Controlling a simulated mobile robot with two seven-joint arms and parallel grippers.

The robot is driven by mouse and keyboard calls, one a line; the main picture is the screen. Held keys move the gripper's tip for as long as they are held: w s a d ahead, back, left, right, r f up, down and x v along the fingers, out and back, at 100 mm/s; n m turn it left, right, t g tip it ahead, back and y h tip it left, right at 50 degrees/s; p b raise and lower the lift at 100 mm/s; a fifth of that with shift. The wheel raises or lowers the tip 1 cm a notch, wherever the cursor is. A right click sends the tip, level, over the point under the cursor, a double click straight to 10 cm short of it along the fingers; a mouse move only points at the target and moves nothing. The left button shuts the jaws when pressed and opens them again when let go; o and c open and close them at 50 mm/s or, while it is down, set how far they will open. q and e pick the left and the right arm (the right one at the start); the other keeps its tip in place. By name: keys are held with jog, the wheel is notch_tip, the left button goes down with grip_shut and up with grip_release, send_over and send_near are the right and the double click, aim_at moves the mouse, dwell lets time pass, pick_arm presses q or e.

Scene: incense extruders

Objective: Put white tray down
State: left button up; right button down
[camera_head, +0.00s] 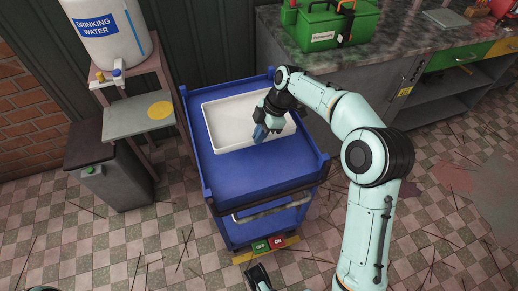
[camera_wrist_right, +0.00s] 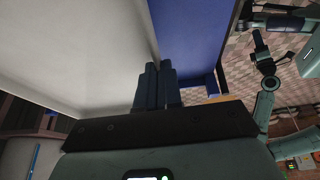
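The white tray (camera_head: 226,128) is empty and lies level over the far part of the blue cart's top (camera_head: 236,178). I cannot tell whether its underside fully touches the cart. My right gripper (camera_head: 260,133) reaches down at the tray's near long side. In the right wrist view, its fingers (camera_wrist_right: 157,85) are close together with the tray's rim between them. The tray's wall (camera_wrist_right: 95,50) fills the left of that view.
A counter with a green toolbox (camera_head: 330,22) is behind and to the right. The near part of the cart top is bare.

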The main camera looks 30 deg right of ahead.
jog(key=shift+f+b, duration=0.5)
jog(key=shift+f, duration=3)
jog(key=shift+f, duration=0.1)
jog(key=c, duration=1.3)
grip_release()
jog(key=p+v, duration=0.2)
jog(key=v, duration=1)
